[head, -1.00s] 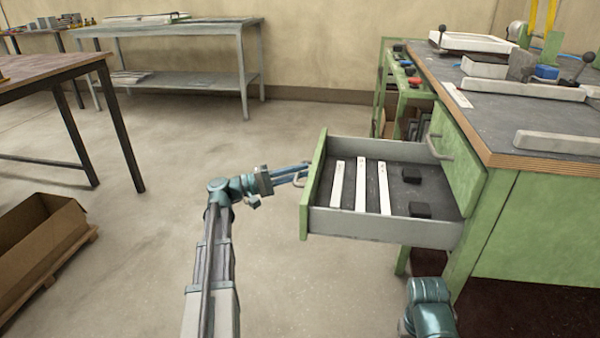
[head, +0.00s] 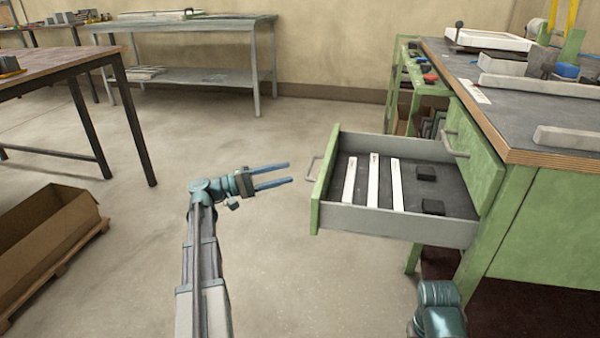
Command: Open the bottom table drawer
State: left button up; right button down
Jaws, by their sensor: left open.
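The bottom drawer (head: 400,224) of the green bench is pulled well out to the left. Its green front carries a grey bar handle (head: 313,168). Inside lie white strips (head: 373,183) and two black blocks (head: 433,206). A closed drawer front (head: 472,158) with its own handle (head: 455,145) is above it.
The bench top (head: 520,115) holds white profiles and clamps. A green shelf rack (head: 406,85) stands behind the open drawer. A cardboard box (head: 40,245) on a pallet is at lower left, with tables behind. The floor around my left arm is clear.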

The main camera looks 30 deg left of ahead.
pick_arm(q)
jog(key=shift+b+v, duration=0.35)
jog(key=shift+v, duration=2.35)
